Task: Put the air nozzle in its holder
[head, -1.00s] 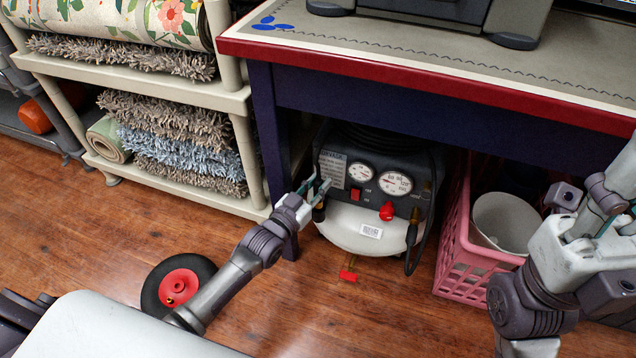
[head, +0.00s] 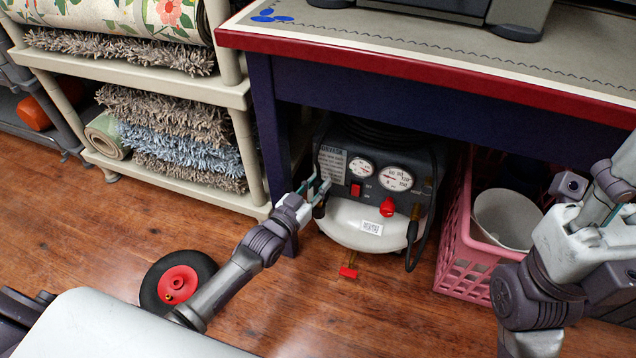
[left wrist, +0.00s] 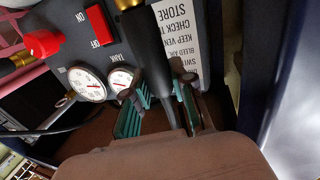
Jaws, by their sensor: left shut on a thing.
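My left gripper (head: 320,188) is at the left front edge of the air compressor (head: 345,222), under the workbench. In the left wrist view its green-padded fingers (left wrist: 160,112) are shut on a black, tapered piece with a brass-coloured end, which I take to be the air nozzle (left wrist: 152,62). In the head view a small dark part of the nozzle (head: 319,211) shows just below the fingers. I cannot make out the holder in either view. My right gripper (head: 612,212) is at the right edge, partly cut off, and its fingers are unclear.
The workbench (head: 420,95) overhangs the compressor, and its leg (head: 268,130) stands close beside my left gripper. A pink crate (head: 462,262) with a pale bucket (head: 503,215) is right of the compressor. A shelf of rugs (head: 190,180) stands left. Floor in front is partly clear.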

